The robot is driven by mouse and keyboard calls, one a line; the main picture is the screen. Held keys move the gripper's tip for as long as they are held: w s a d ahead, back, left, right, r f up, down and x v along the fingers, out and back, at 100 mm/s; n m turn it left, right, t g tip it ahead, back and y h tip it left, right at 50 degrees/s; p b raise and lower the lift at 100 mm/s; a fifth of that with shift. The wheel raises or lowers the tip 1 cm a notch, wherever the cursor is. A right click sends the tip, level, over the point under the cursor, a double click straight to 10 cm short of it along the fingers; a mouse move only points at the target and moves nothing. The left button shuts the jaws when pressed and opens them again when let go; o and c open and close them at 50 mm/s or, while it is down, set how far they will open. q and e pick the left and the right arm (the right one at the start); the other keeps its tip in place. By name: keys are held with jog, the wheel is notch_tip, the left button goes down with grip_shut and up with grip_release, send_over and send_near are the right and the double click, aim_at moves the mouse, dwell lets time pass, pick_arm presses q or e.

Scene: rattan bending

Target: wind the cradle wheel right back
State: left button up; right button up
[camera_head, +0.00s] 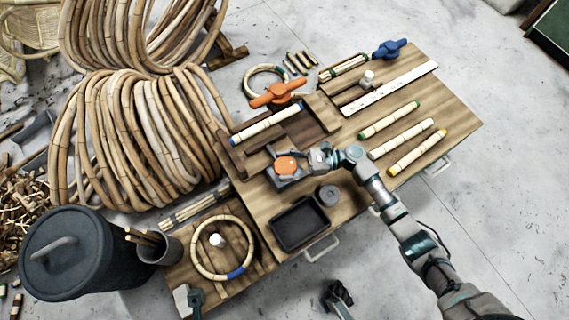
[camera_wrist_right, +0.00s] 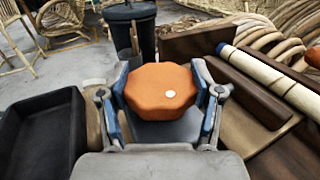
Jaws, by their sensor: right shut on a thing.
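The cradle wheel is an orange, many-sided knob (camera_head: 286,166) on a dark grey mount near the middle of the bench. In the right wrist view the wheel (camera_wrist_right: 160,88) shows a white dot on its top near the front edge. My right gripper (camera_head: 300,163) is shut on the wheel, with one finger on each side of it; the gripper also fills the middle of the right wrist view (camera_wrist_right: 163,98). A cream rattan length (camera_head: 266,125) with a blue end lies in the wooden cradle behind the wheel.
A black tray (camera_head: 300,224) and a grey round piece (camera_head: 328,195) stand in front of the wheel. A rattan ring (camera_head: 223,248) lies on the lower board. Marked rattan pieces (camera_head: 390,120) lie at right. An orange-handled clamp (camera_head: 277,93) stands behind the cradle.

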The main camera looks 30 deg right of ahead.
aim_at(285, 164)
jog(key=shift+w+n+g+y, duration=0.1)
jog(key=shift+n+g+y, duration=0.25)
jog(key=shift+n+g, duration=1)
jog(key=shift+n+g+y, duration=0.35)
jog(key=shift+n+g, duration=0.4)
jog(key=shift+g, duration=1.1)
jog(key=o, duration=1.1)
jog(key=shift+f+g, duration=0.15)
jog(key=shift+g, duration=0.25)
jog(key=shift+o, duration=0.2)
notch_tip(285, 164, up, 10)
jog(key=shift+d, duration=0.1)
